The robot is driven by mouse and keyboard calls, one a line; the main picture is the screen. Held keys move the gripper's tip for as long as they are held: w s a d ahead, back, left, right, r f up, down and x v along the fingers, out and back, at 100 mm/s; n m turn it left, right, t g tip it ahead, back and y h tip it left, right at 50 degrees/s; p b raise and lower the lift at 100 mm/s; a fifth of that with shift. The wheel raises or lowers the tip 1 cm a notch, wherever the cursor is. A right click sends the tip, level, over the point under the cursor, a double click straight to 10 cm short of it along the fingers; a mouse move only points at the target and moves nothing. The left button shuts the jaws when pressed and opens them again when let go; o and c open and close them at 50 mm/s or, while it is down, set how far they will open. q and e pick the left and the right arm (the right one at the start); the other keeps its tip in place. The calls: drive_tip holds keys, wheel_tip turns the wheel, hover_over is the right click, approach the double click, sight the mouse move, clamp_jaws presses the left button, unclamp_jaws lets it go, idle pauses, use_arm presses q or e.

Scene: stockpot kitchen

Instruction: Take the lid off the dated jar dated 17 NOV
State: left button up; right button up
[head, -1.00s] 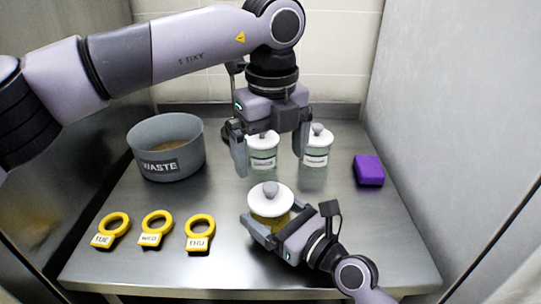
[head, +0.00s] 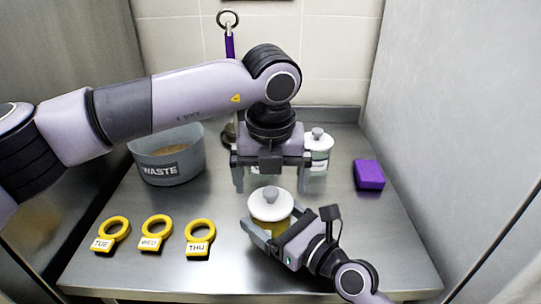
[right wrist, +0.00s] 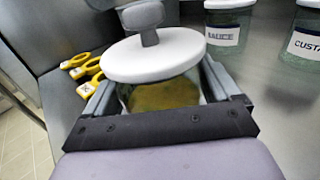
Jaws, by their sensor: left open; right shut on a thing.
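A jar with yellow contents (head: 277,229) stands near the front middle of the steel counter. Its white lid (head: 254,208) with a grey knob (head: 270,195) is on it. No date label shows on this jar. My right gripper (head: 270,230) is shut around the jar's body; in the right wrist view its fingers (right wrist: 160,98) flank the jar (right wrist: 165,94) below the lid (right wrist: 150,62). My left gripper (head: 271,184) is open and points down, its fingers just above and behind the knob, apart from it.
The grey WASTE tub (head: 166,160) is at back left. Yellow ring tags (head: 156,226) lie front left, a purple block (head: 369,174) right.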

sight(271, 191)
use_arm(q)
drive_tip(key=shift+w+f, duration=0.15)
drive_tip(key=shift+f, duration=0.75)
drive_tip(key=shift+w+f, duration=0.1)
drive_tip(key=shift+f, duration=0.8)
drive_tip(key=c, duration=0.9)
drive_tip(key=shift+r, duration=0.15)
drive_tip(key=shift+r, duration=1)
drive_tip(key=shift+r, duration=2)
use_arm(e)
drive_tip(key=o, duration=1.2)
